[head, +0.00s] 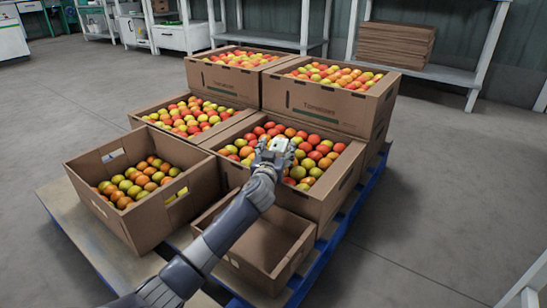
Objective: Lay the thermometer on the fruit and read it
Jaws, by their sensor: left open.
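Red, orange and yellow tomatoes (318,141) fill the front right cardboard box (310,203) on the pallet. My left gripper (277,153) reaches over this box, close above or touching the fruit. A small whitish object (281,146), which looks like the thermometer, is at its fingertips and appears to rest on the tomatoes. The gripper is open around or beside it; its fingers are small and partly hidden. I cannot make out any reading. My right gripper is not in view.
More tomato boxes are stacked behind (330,103), and a part-filled box (120,217) stands left. A low empty box (262,250) sits in front. All stand on a blue-edged pallet (345,225).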

